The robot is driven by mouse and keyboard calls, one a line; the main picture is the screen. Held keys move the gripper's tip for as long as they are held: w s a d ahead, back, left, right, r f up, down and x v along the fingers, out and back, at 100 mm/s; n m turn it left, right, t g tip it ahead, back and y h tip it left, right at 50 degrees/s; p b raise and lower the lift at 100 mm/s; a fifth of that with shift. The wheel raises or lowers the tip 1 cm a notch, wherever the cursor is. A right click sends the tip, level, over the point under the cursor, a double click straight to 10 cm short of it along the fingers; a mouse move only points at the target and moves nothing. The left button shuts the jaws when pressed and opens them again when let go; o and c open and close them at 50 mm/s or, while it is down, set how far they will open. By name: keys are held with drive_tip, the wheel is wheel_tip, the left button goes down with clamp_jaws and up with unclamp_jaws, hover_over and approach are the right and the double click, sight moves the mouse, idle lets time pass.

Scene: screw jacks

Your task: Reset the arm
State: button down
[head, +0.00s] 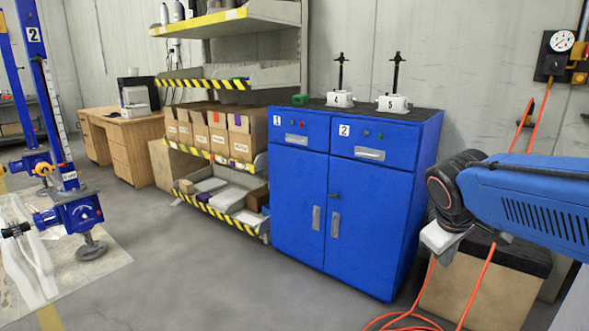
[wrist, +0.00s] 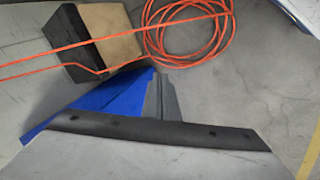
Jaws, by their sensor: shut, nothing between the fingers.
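My arm reaches in from the right edge in the head view, with its blue link and dark joint in front of the wall. My gripper (head: 445,240) hangs below the dark joint, small and partly hidden. In the wrist view, my gripper's grey fingers (wrist: 164,95) stand together beyond a pale plate with a black edge. They are shut with nothing between them, above the floor and apart from the objects around.
A blue cabinet (head: 370,205) carries two small screw jacks (head: 340,98) (head: 393,102). A cardboard box with a dark top (wrist: 110,38) and orange cable (wrist: 190,45) lie below my arm. Shelving (head: 235,195) stands left of the cabinet. The floor (head: 200,285) in front is open.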

drive_tip(key=s+a+f+m+y, duration=0.1)
drive_tip(key=s+a+f+m, duration=0.1)
drive_tip(key=s, duration=0.5)
drive_tip(key=s+a+f+m+y, duration=0.2)
drive_tip(key=s+f, duration=0.3)
drive_tip(key=s, duration=0.3)
drive_tip(key=shift+s+a+f+m+y, duration=0.15)
drive_tip(key=shift+s+a+m+y, duration=0.15)
drive_tip(key=shift+a+m, duration=0.25)
